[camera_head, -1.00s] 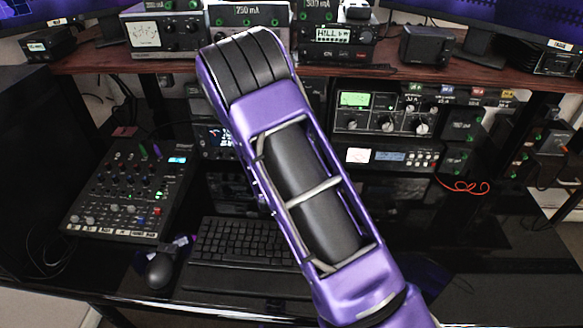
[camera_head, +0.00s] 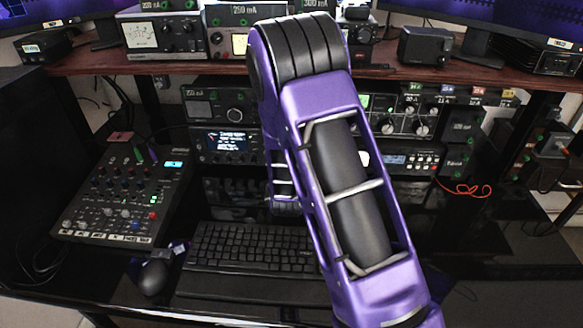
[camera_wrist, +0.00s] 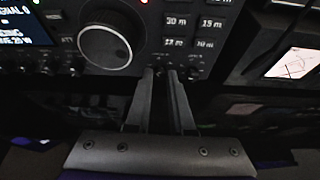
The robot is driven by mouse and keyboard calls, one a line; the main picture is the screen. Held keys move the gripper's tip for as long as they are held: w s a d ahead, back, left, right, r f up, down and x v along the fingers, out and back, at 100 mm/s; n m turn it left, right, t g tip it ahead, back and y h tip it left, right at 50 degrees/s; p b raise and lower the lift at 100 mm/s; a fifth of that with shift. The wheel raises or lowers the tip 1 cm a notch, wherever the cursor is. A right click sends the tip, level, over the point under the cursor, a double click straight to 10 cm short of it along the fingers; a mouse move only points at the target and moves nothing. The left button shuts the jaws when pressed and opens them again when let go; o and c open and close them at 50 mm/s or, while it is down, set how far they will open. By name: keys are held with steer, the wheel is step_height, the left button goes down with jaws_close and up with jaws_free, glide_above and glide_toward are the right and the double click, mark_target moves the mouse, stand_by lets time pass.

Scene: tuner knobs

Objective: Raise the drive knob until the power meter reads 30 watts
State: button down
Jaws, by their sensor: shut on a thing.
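In the wrist view my gripper's fingers (camera_wrist: 167,76) reach up to the lower panel of a black radio (camera_wrist: 150,60), below and right of its large round dial (camera_wrist: 108,44). The fingertips are close together, shut on a small knob (camera_wrist: 163,70) that they mostly hide; its setting cannot be read. A white-faced meter (camera_wrist: 295,62) with crossing lines shows at the right, its reading too small to tell. The radio's lit screen (camera_wrist: 22,28) is cut off at the left; its last line seems to end in 20 W. In the head view my arm hides the gripper and knob.
Small knobs (camera_wrist: 75,68) line the panel left of my fingers, and buttons (camera_wrist: 175,42) sit just above. In the head view, the shelf (camera_head: 190,68) overhangs the radios, and a keyboard (camera_head: 250,250) and mixer (camera_head: 125,195) lie on the desk.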

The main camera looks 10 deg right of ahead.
steer(key=c, duration=0.8)
jaws_free()
steer(key=shift+s, duration=0.1)
steer(key=p+v, duration=1.1)
steer(key=v, duration=0.6)
steer(key=shift+a+r, duration=0.1)
steer(key=shift+r, duration=0.1)
